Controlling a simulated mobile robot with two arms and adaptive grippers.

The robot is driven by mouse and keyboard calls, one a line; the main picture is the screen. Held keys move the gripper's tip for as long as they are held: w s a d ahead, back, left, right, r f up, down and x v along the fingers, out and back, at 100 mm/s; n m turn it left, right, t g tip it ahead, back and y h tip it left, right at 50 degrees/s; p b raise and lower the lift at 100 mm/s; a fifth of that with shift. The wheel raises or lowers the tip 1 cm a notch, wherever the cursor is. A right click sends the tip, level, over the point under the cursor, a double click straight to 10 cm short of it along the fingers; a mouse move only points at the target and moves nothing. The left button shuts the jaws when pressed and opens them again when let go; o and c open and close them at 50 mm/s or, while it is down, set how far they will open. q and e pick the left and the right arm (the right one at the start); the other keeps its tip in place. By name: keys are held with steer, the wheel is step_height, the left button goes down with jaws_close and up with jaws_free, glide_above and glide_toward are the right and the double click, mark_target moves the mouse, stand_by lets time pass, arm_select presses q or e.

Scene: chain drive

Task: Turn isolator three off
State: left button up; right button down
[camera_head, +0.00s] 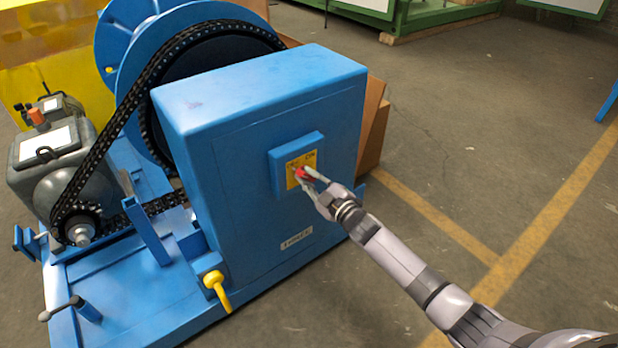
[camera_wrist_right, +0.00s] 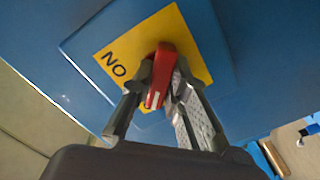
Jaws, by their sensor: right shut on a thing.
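The isolator is a red handle (camera_head: 301,173) on a yellow plate (camera_head: 308,157), fixed to a raised blue panel on the side of a blue cabinet (camera_head: 240,190). My right gripper (camera_head: 308,177) reaches it from the lower right and is shut on the red handle. In the right wrist view the red handle (camera_wrist_right: 161,75) sits between the two fingers (camera_wrist_right: 160,92). The handle's tip and part of the plate are hidden by the fingers. My left gripper is not in view.
A black chain (camera_head: 125,110) runs from a small sprocket by the grey motor (camera_head: 50,150) to a large wheel behind the cabinet. A yellow lever (camera_head: 217,290) sticks out at the cabinet's lower left. The floor (camera_head: 470,130) to the right is clear, with yellow lines.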

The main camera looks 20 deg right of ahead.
steer(key=c, duration=1.6)
jaws_free()
steer(key=shift+o, duration=0.2)
steer(key=v, duration=1.2)
